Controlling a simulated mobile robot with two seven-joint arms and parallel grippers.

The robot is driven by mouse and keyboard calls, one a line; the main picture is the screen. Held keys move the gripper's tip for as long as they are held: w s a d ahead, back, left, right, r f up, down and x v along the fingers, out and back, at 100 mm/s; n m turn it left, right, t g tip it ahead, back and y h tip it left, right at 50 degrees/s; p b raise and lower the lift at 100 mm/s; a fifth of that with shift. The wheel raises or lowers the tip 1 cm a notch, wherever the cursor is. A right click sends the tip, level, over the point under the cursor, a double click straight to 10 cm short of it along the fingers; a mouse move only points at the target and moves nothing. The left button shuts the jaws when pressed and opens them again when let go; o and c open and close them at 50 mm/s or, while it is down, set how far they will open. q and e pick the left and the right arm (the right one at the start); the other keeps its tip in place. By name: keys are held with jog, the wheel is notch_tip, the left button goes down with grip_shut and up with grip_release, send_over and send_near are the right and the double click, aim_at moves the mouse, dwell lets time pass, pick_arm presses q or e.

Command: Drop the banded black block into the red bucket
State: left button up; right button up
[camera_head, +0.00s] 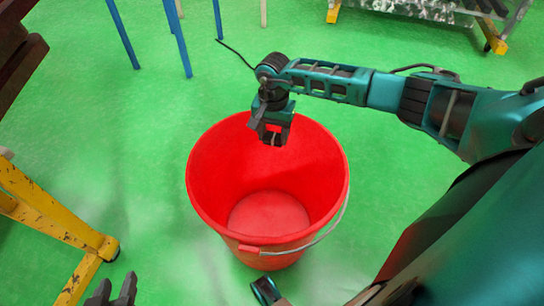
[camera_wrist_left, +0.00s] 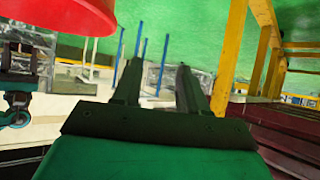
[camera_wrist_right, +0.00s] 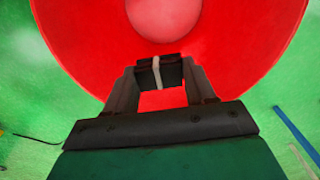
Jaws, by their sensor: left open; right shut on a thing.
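The red bucket (camera_head: 268,240) stands on the green floor and looks empty inside. My right gripper (camera_head: 271,138) is over the far part of its opening. In the right wrist view the right gripper (camera_wrist_right: 158,76) is shut on the banded black block (camera_wrist_right: 173,73), which has one pale band around its middle. The red bucket (camera_wrist_right: 75,30) fills the view behind the block. In the head view the block is hard to tell from the dark fingers. My left gripper (camera_head: 124,284) is open and empty at the lower left, apart from the bucket; its fingers (camera_wrist_left: 153,75) show spread in the left wrist view.
A yellow frame (camera_head: 45,220) stands on the left, with a dark wooden edge (camera_head: 20,50) above it. Blue legs (camera_head: 177,38) stand at the back. A metal rack with yellow feet (camera_head: 495,38) is at the back right. Green floor around the bucket is clear.

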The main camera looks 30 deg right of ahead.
aim_at(273, 143)
notch_tip(273, 143, down, 4)
jog(key=b, duration=0.2)
jog(key=shift+f+b, duration=0.2)
jog(key=shift+b, duration=0.15)
pick_arm(q)
jog(key=shift+d+f, duration=0.25)
jog(key=shift+f, duration=0.35)
jog(key=shift+d+f, duration=0.25)
jog(key=shift+f, duration=0.35)
pick_arm(e)
jog(key=shift+f, duration=0.3)
jog(key=o, duration=1.1)
jog(key=shift+r, duration=0.55)
pick_arm(q)
jog(key=p, duration=0.1)
jog(key=a+r+p, duration=0.1)
jog(key=p, duration=0.1)
jog(key=shift+s+r, duration=0.2)
jog(key=shift+r, duration=0.1)
pick_arm(e)
notch_tip(273, 143, up, 12)
jog(key=shift+f, duration=0.1)
